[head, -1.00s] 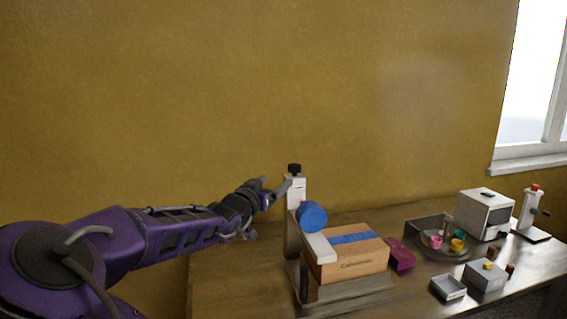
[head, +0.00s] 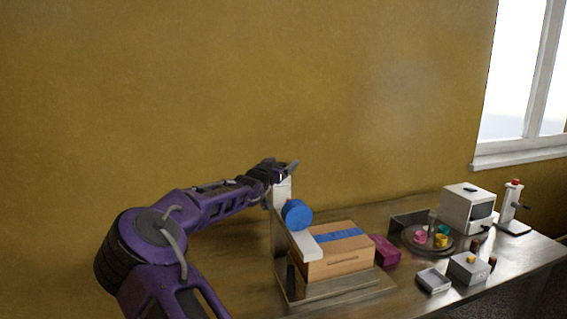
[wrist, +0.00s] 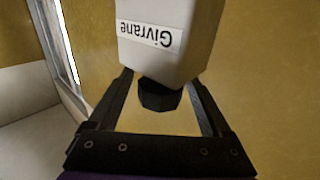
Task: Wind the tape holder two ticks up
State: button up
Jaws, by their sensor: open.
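The tape holder is a white piece with a blue tape roll (head: 298,214) on an upright column (head: 283,194), above a cardboard box (head: 345,258) with blue tape along its top. In the wrist view the column's white head (wrist: 165,40) carries the label "Givrane", seen upside down. A black knob (wrist: 160,97) sits on the column's top end. My gripper (head: 286,171) is at the column's top and hides the knob in the head view. In the wrist view my gripper (wrist: 160,82) is open, with one finger on each side of the knob, gaps visible.
The table (head: 235,265) also holds a magenta block (head: 384,252), a round tray (head: 410,241) with small coloured pieces, grey boxes (head: 433,281), a white machine (head: 467,207) and a stand with a red top (head: 514,205). The yellow wall is behind.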

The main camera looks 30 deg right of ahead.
jog(key=shift+w+d, duration=0.35)
jog(key=shift+d, duration=0.1)
jog(key=shift+f, duration=0.1)
grip_shut()
